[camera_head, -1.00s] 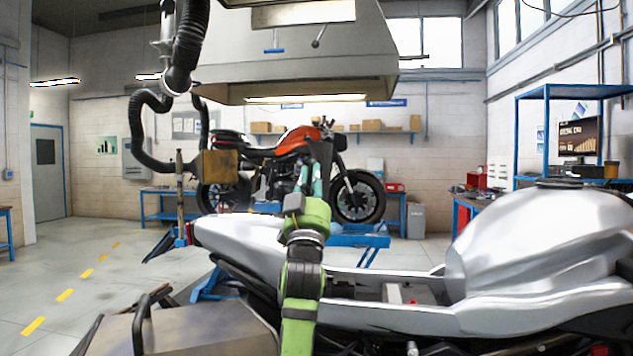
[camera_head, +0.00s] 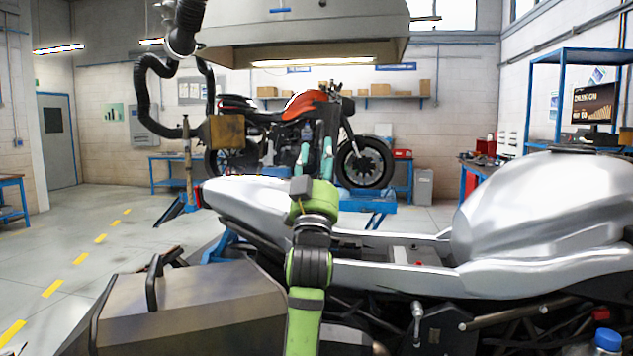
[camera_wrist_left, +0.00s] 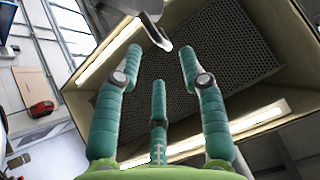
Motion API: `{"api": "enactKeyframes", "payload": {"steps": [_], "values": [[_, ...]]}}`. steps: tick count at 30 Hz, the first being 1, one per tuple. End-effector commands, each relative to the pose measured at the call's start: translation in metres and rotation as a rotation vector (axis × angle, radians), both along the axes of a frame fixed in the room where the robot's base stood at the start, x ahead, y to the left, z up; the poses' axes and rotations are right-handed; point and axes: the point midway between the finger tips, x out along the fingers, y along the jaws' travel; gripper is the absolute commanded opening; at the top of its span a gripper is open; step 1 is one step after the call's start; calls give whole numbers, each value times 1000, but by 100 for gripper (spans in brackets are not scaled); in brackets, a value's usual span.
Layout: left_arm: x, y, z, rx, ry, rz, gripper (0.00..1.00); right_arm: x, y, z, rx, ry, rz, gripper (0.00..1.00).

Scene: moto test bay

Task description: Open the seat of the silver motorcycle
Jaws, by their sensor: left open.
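The silver motorcycle (camera_head: 545,215) fills the right and middle foreground in the head view. Its smooth tank is at the right and its pale tail piece (camera_head: 240,196) at the left. Between them is an open frame space with small parts inside; no seat pad can be made out there. My left gripper (camera_head: 315,142) stands upright in front of the tail end of that space, with teal fingers spread and pointing up. In the left wrist view its fingers (camera_wrist_left: 158,62) are apart with nothing between them. My green wrist hides part of the bike. My right gripper is not in view.
A grey metal case (camera_head: 180,310) stands at the lower left, close to the bike. An orange motorcycle (camera_head: 300,105) sits on a blue lift behind. An extractor hood (camera_head: 310,40) and a black hose (camera_head: 143,100) hang overhead. The floor at the left is clear.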

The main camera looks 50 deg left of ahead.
Motion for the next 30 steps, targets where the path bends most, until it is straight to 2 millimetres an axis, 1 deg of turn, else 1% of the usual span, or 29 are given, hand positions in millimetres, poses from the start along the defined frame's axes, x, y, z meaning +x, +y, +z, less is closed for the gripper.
{"api": "enactKeyframes", "payload": {"steps": [1,6,9,12,17,30], "values": [[-6,-6,-11,-2,2,-1,41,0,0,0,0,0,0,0],[-24,-21,-34,-3,2,0,41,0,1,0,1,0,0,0],[-31,-28,-44,-2,1,0,41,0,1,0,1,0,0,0],[-36,-32,-50,-1,0,1,41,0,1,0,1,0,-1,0],[-39,-34,-53,-1,-1,1,41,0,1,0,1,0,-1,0],[-39,-34,-52,0,-1,1,41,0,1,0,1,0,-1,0]]}}
